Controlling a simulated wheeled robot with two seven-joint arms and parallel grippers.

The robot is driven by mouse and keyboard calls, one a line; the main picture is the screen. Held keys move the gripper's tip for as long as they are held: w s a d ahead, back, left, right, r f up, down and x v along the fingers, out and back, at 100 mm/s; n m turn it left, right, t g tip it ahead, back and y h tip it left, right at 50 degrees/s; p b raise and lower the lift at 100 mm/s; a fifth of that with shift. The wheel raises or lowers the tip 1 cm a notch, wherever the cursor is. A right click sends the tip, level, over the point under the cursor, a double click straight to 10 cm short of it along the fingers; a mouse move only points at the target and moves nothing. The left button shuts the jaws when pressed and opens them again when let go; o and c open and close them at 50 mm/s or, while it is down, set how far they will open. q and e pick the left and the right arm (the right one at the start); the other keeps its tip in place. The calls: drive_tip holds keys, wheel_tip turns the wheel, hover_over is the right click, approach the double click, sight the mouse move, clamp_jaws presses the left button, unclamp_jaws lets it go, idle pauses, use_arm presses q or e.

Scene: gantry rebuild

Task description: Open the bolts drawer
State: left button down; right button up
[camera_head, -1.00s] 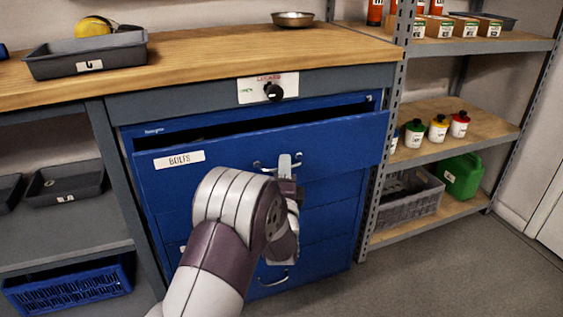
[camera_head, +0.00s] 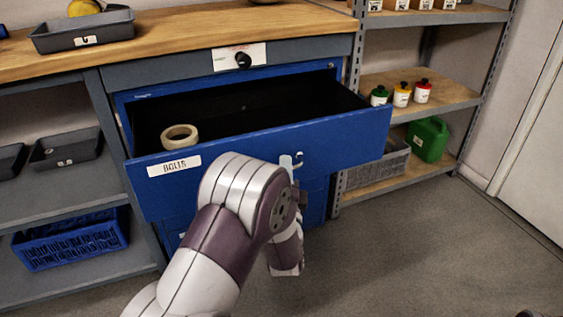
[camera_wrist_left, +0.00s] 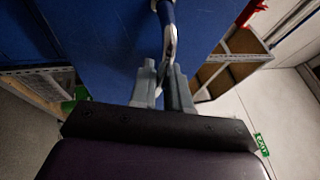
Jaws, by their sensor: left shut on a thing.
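The blue bolts drawer (camera_head: 345,134), with a white BOLTS label (camera_head: 174,166), is pulled well out from the cabinet. A roll of tape (camera_head: 179,136) lies inside it at the left. My left gripper (camera_head: 289,167) is at the middle of the drawer front, mostly hidden behind my own arm. In the left wrist view its fingers (camera_wrist_left: 162,85) are shut on the metal drawer handle (camera_wrist_left: 168,38). The handle's right end shows beside the gripper in the head view (camera_head: 299,160). My right gripper is not in view.
A wooden worktop (camera_head: 190,42) carries a grey tray (camera_head: 84,32). A shelf rack with small bottles (camera_head: 401,94) and a green canister (camera_head: 427,139) stands at the right.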

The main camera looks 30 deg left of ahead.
use_arm(q)
drive_tip(key=shift+s+d+f, duration=0.1)
drive_tip(key=shift+s+d, duration=0.15)
drive_tip(key=shift+d, duration=0.05)
drive_tip(key=c, duration=1.4)
unclamp_jaws()
drive_tip(key=shift+c, duration=0.2)
drive_tip(key=p+v, duration=0.3)
drive_tip(key=v, duration=0.9)
drive_tip(key=shift+s, duration=0.35)
drive_tip(key=shift+f, duration=0.1)
